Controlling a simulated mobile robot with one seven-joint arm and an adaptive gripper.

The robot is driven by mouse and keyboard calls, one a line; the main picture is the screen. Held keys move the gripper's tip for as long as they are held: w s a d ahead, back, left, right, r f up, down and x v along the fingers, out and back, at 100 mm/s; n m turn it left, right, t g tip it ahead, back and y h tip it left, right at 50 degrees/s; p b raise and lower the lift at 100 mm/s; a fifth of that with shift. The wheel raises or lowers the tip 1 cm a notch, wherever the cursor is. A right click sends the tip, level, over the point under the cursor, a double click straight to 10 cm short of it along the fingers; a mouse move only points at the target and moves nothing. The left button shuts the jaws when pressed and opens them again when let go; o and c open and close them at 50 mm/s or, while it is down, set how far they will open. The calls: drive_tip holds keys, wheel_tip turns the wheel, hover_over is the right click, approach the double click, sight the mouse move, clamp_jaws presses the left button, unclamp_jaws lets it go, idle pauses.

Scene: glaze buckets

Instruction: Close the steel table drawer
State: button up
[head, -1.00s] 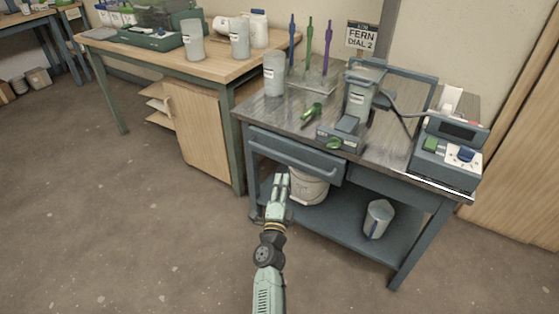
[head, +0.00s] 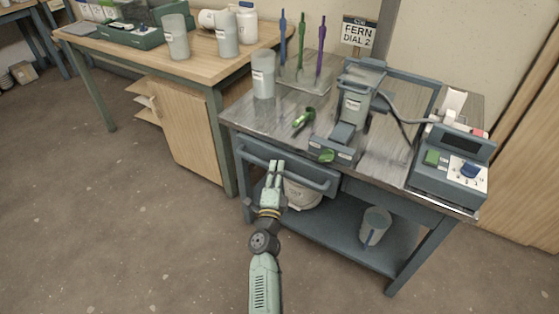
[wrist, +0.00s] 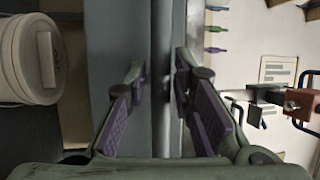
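The steel table (head: 385,150) has a blue-grey drawer (head: 312,176) under its top, with a long bar handle across the front. The drawer front seems to stand out a little from the table frame; how far is hard to tell. My gripper (head: 275,164) is at the left half of the drawer front, by the handle. In the wrist view my gripper (wrist: 160,75) has its two fingers apart, with the blue-grey drawer front (wrist: 115,40) close ahead of them. Whether the fingertips touch the handle is not clear.
A white bucket (head: 303,193) and a grey jug (head: 375,226) are on the lower shelf (head: 345,238). A control box (head: 450,165), a small device (head: 350,115) and a cup (head: 263,75) stand on the top. A wooden table (head: 190,60) adjoins at left. Floor in front is clear.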

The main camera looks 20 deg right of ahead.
drive_tip(key=shift+w+d, duration=0.2)
drive_tip(key=shift+w, duration=0.2)
drive_tip(key=shift+r, duration=0.1)
drive_tip(key=shift+c, duration=0.2)
clamp_jaws()
